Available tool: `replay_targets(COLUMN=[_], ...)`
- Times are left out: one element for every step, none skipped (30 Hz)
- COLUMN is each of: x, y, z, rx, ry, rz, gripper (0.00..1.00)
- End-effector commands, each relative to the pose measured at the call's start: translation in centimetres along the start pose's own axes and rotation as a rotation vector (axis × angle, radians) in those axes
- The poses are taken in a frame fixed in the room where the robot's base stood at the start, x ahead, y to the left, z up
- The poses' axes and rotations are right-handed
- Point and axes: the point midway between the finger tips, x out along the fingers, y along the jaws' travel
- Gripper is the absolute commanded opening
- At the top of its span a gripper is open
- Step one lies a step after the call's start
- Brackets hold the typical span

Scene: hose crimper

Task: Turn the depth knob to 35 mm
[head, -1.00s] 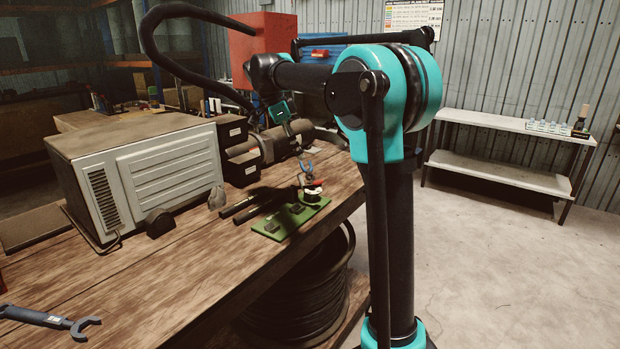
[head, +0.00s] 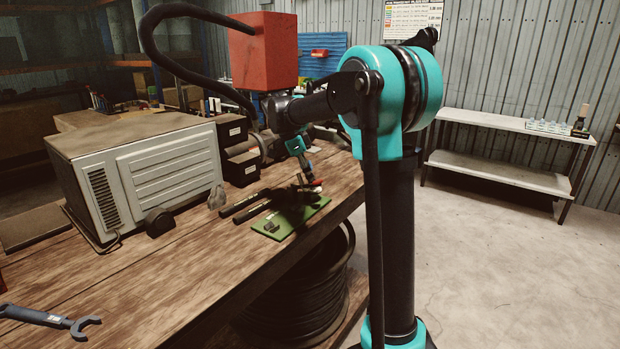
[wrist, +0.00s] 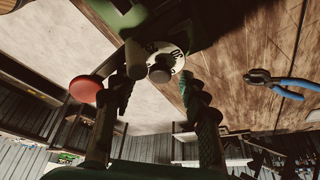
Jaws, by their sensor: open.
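In the wrist view the depth knob, dark with a white dial (wrist: 165,48), lies between the two fingers of my gripper (wrist: 160,82). The fingers are open, one on each side of the knob. I cannot tell whether they touch it. The dial has dark marks, but its reading is too small to tell. A red ball handle (wrist: 86,89) is beside the left finger. In the head view my gripper (head: 309,180) is low over the crimper's green base (head: 318,207), and the knob is hidden or too dark to make out.
Blue-handled pliers (wrist: 280,85) lie to the right in the wrist view. Black bars (head: 245,208) lie left of the crimper on the wooden bench (head: 150,285). A grey ribbed box (head: 165,165) stands farther left, and a blue wrench (head: 50,320) lies at the near left.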

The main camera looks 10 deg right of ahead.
Motion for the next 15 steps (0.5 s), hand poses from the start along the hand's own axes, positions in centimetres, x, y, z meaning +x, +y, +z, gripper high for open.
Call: replay_targets(x=[-0.01, -0.01, -0.02, -0.02, -0.02, -0.02, -0.03, -0.03, -0.03, -0.03, -0.03, -0.03, -0.03, -0.03, -0.04], y=[0.0, 0.0, 0.0, 0.0, 0.0, 0.0, 0.0, 0.0, 0.0, 0.0, 0.0, 0.0, 0.0, 0.01, 0.01], z=[0.0, 0.01, 0.01, 0.01, 0.01, 0.01, 0.01, 0.01, 0.01, 0.01, 0.01, 0.01, 0.01, 0.01, 0.01], rx=[0.0, 0.0, 0.0, 0.0, 0.0, 0.0, 0.0, 0.0, 0.0, 0.0, 0.0, 0.0, 0.0, -0.001, -0.001], ry=[0.0, 0.0, 0.0, 0.0, 0.0, 0.0, 0.0, 0.0, 0.0, 0.0, 0.0, 0.0, 0.0, 0.0, 0.0], rz=[0.0, 0.0, 0.0, 0.0, 0.0, 0.0, 0.0, 0.0, 0.0, 0.0, 0.0, 0.0, 0.0, 0.0, -0.001], gripper=[0.42, 0.38, 0.33, 0.29, 0.26, 0.21, 0.17, 0.13, 0.08, 0.05, 0.01, 0.0, 0.0, 0.0, 0.0])
